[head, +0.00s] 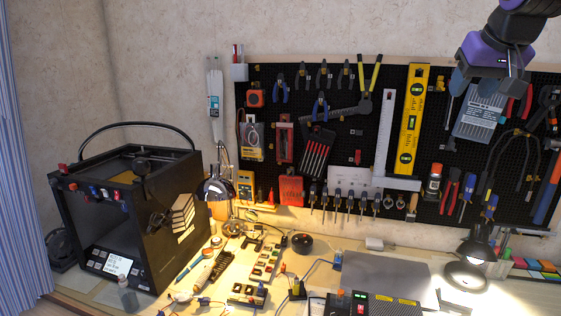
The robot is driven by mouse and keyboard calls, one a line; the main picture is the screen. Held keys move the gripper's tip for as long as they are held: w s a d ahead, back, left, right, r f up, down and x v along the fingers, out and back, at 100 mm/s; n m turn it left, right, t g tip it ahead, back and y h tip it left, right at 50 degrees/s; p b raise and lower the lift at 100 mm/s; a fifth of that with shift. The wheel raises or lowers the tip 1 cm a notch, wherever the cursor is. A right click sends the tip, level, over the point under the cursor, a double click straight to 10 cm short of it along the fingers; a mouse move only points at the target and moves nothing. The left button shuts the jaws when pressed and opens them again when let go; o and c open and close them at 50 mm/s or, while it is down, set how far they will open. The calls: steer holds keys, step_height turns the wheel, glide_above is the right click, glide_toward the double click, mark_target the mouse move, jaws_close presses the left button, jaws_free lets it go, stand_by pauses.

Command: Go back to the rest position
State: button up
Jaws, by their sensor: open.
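My gripper (484,62) is at the upper right of the head view, at the end of my purple and dark grey arm. It is in front of the right part of the black pegboard (345,165), high above the workbench. It is open, and I see nothing held in it. It covers a small part of the pegboard's upper right and of the tools hanging there. I cannot tell how far it is from the board.
A black box-shaped machine (165,243) stands at the bench's left. Small parts crowd the bench middle. A grey mat (385,274) is mostly bare. A yellow level (413,120) hangs left of my gripper.

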steer(key=s+a+f+g, duration=0.1)
steer(key=s+a+f, duration=0.1)
steer(key=s+f, duration=0.5)
steer(key=s+a+f+n+g, duration=0.1)
steer(key=s+a+f, duration=0.2)
steer(key=s+f, duration=0.5)
steer(key=s, duration=0.7)
steer(key=shift+s+y, duration=0.2)
steer(key=shift+y, duration=0.2)
steer(key=shift+f, duration=0.1)
